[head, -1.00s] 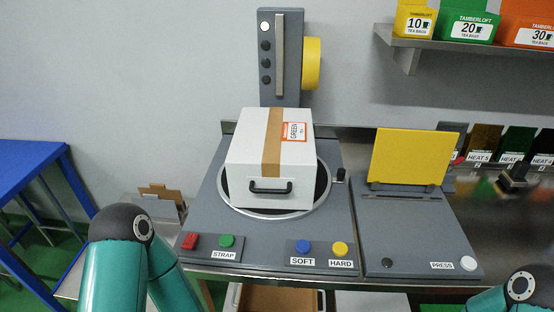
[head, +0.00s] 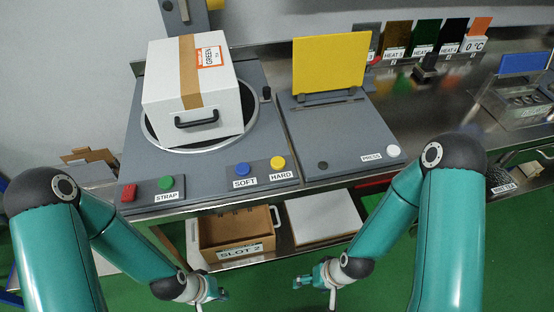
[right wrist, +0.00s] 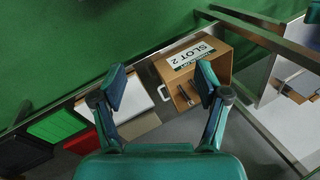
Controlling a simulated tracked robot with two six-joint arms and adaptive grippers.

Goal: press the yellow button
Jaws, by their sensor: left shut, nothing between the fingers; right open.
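The yellow button (head: 278,162) is on the front panel of the strapping machine, at the right end above the HARD label. A blue button (head: 243,168) sits just left of it over the SOFT label. My left gripper (head: 222,295) is shut and empty, low in front of the counter, below and left of the yellow button. My right gripper (head: 300,282) is open and empty, also below the counter's front edge. In the right wrist view its two fingers (right wrist: 160,90) stand apart, with the SLOT 2 bin beyond them. Neither gripper touches the button.
A white taped box (head: 215,100) stands on the machine's round plate. A green button (head: 166,183) and a red button (head: 128,193) are at the panel's left. The press (head: 340,135) with its raised yellow lid is to the right. The SLOT 2 bin (head: 262,222) sits below the counter.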

